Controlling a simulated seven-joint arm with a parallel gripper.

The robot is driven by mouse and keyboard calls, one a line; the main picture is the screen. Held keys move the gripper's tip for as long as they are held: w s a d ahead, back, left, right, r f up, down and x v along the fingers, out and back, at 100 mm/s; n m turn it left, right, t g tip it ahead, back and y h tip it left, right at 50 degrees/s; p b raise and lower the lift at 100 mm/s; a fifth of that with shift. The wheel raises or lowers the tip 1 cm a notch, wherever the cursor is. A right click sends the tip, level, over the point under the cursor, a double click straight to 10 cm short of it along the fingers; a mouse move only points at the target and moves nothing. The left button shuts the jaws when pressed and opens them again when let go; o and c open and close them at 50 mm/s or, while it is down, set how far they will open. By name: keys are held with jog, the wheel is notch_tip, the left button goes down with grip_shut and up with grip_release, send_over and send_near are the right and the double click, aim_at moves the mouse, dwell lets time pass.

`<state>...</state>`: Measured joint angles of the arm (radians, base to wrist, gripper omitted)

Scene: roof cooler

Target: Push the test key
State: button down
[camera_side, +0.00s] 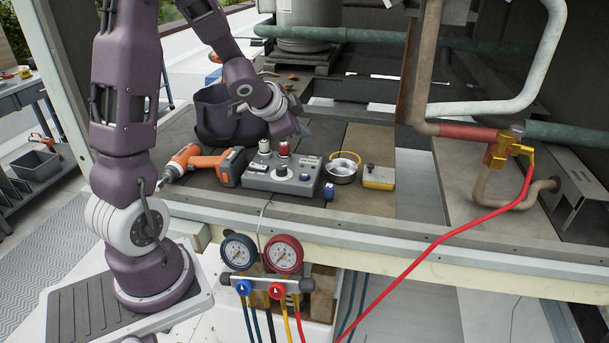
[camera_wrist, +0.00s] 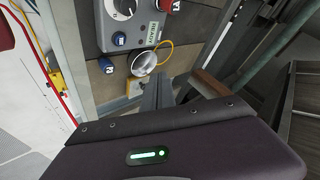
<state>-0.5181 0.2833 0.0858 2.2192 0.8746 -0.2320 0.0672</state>
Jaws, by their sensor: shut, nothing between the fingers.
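A grey control box (camera_side: 282,178) sits on the wooden deck, with a central dial (camera_side: 281,171), a red-topped knob (camera_side: 284,148) and small keys. My gripper (camera_side: 303,130) is shut and empty, above the deck just behind the box's right side. In the wrist view my fingers (camera_wrist: 157,90) point toward the metal cup, apart from the box.
A metal cup (camera_side: 342,172) with a yellow loop and a small yellow device (camera_side: 378,178) stand right of the box. An orange drill (camera_side: 208,163) lies to its left, a dark bag (camera_side: 222,112) behind. Gauges (camera_side: 262,253) hang in front. A red hose (camera_side: 440,240) crosses at right.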

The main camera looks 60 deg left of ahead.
aim_at(302, 176)
jog(key=shift+f, duration=0.2)
jog(key=shift+f, duration=4.4)
jog(key=shift+f, duration=0.15)
jog(key=shift+w+f, duration=0.1)
jog(key=shift+f, duration=0.15)
jog(key=shift+f, duration=0.45)
jog(key=shift+r, duration=0.85)
